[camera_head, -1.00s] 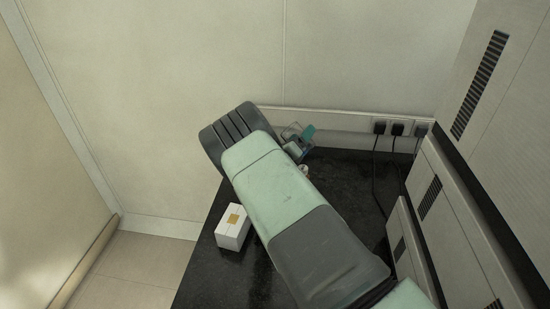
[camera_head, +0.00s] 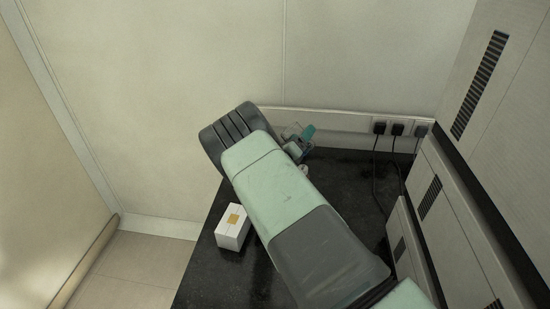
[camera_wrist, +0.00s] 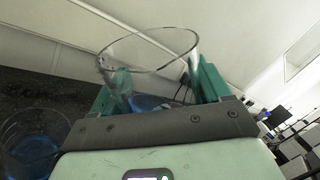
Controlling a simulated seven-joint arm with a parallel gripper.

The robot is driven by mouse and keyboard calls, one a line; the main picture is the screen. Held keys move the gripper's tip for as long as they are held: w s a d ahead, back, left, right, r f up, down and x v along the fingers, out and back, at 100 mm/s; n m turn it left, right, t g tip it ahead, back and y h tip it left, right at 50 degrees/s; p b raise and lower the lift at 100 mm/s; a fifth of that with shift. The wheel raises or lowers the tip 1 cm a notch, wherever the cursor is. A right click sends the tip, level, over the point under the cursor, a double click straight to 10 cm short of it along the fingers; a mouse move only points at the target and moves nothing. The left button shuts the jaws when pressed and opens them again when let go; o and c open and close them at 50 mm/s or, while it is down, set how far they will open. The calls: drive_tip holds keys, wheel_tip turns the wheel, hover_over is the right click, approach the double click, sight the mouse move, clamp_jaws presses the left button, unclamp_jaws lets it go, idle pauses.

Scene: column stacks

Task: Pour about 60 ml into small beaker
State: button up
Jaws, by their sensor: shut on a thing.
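My gripper (camera_wrist: 160,88) is shut on a clear glass beaker (camera_wrist: 150,52), between its two teal fingers. The held beaker is tilted, and blue liquid lies low inside it. A second clear glass vessel (camera_wrist: 38,118), apparently the small beaker, stands at the lower left of the wrist view, below and beside the held one. It also holds blue liquid; its lower part is cut off by the frame. In the head view my gripper (camera_head: 299,137) shows only partly behind my arm. No pouring stream is clearly visible.
A white box with an orange label (camera_head: 233,228) stands on the black bench (camera_head: 225,280), left of my arm. Sockets with black plugs (camera_head: 388,128) and hanging cables are at the back right. Grey panelled cabinets (camera_head: 480,210) bound the right side.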

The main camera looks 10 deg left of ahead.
sight(312, 142)
idle(0.3)
drive_tip(key=shift+d+f+m, duration=0.1)
drive_tip(key=shift+f+m, duration=0.3)
drive_tip(key=shift+m, duration=0.4)
drive_tip(key=m, duration=0.1)
drive_tip(key=d+r+m, duration=0.1)
drive_tip(key=d+m+g, duration=0.1)
drive_tip(key=m, duration=0.1)
drive_tip(key=shift+s+d+r, duration=0.1)
drive_tip(key=shift+s+r, duration=0.1)
drive_tip(key=shift+s, duration=0.1)
drive_tip(key=shift+s+d+f+m, duration=0.1)
drive_tip(key=shift+d+f+m, duration=0.35)
drive_tip(key=shift+m, duration=0.55)
drive_tip(key=shift+s+d+f+m+g, duration=0.1)
drive_tip(key=shift+d+f+m+g, duration=0.1)
drive_tip(key=shift+m, duration=0.35)
drive_tip(key=shift+d+f+m+g, duration=0.1)
drive_tip(key=shift+f+m+g, duration=0.1)
drive_tip(key=shift+m, duration=0.35)
drive_tip(key=shift+r, duration=0.1)
